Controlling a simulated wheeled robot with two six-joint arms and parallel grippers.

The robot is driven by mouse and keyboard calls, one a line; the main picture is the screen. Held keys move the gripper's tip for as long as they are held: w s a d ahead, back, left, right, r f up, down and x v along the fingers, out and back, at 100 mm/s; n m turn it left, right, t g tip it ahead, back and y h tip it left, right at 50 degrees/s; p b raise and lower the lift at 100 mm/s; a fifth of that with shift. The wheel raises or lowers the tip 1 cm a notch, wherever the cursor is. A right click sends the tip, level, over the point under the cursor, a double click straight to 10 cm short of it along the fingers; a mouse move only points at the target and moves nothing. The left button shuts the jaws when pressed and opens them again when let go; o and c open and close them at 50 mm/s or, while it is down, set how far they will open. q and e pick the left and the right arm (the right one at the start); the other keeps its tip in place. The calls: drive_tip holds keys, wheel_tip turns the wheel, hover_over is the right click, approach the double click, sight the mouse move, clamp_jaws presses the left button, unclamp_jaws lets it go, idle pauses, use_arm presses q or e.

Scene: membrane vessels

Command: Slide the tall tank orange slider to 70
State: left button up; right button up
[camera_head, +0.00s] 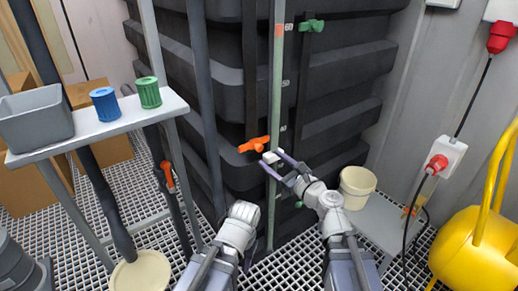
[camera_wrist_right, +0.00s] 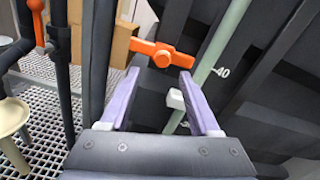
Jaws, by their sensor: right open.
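An orange winged slider (camera_head: 254,146) sits low on the dark rail in front of the tall black tank (camera_head: 345,75), left of a pale green tube. In the right wrist view the orange slider (camera_wrist_right: 165,53) lies crosswise just beyond the fingertips. My right gripper (camera_head: 272,160) is open, just below and right of the slider; its two purple fingers (camera_wrist_right: 160,74) are apart with nothing held between them. A small white block (camera_wrist_right: 175,98) shows by the tube and the right finger. My left arm shows in the head view, but its gripper does not.
The tube (camera_head: 277,95) carries number marks including 60, and 40 shows in the wrist view. A green winged piece (camera_head: 312,25) is high on the right rail. A shelf (camera_head: 110,127) with blue and green containers stands left; a cream bucket (camera_head: 356,187) stands right.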

sight(261, 149)
drive_tip(key=shift+m, duration=0.3)
drive_tip(key=shift+r+x, duration=0.2)
drive_tip(key=shift+x, duration=3.8)
drive_tip(key=shift+d, duration=0.2)
clamp_jaws()
